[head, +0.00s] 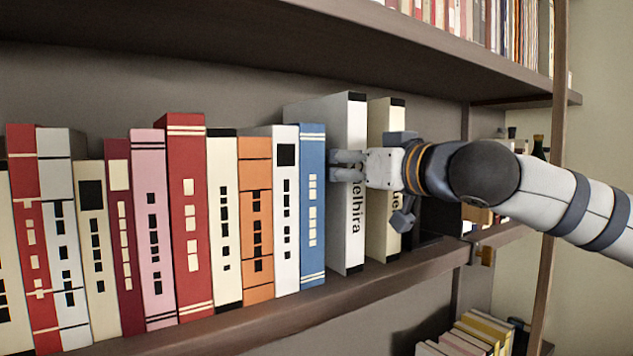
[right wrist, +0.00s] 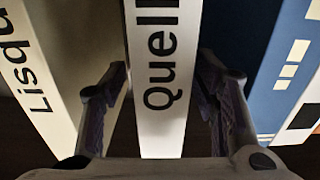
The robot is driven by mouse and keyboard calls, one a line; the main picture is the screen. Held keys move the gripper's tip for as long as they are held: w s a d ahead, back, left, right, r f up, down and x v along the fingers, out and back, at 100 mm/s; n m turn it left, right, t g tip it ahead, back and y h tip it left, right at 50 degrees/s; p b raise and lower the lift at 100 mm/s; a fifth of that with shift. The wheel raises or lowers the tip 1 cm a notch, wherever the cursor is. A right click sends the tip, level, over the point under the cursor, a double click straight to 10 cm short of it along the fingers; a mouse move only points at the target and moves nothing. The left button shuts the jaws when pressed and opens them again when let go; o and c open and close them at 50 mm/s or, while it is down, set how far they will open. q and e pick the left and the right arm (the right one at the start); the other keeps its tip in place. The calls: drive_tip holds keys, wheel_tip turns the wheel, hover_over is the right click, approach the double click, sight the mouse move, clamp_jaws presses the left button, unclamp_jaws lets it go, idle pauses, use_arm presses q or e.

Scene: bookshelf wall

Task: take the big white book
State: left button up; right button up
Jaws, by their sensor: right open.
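The big white book (head: 350,238) stands upright on the shelf with its spine facing out and black lettering down it. In the right wrist view its spine (right wrist: 165,95) runs down the middle and reads "Quell". My right gripper (head: 346,165) reaches in from the right at the upper part of this spine. In the right wrist view my right gripper (right wrist: 162,75) is open, with one finger on each side of the book and gaps beside the spine. My left gripper is not in view.
A blue book (head: 312,200) stands left of the white book, with several more books further left. A cream book (head: 384,220) stands to its right, partly behind my gripper. The upper shelf board (head: 350,50) runs above. Bare shelf edge (head: 400,268) shows in front.

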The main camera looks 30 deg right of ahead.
drive_tip(key=w, duration=0.5)
drive_tip(key=shift+a+f, duration=0.25)
drive_tip(key=shift+f, duration=0.05)
drive_tip(key=c, duration=0.3)
clamp_jaws()
drive_tip(key=shift+r, duration=0.3)
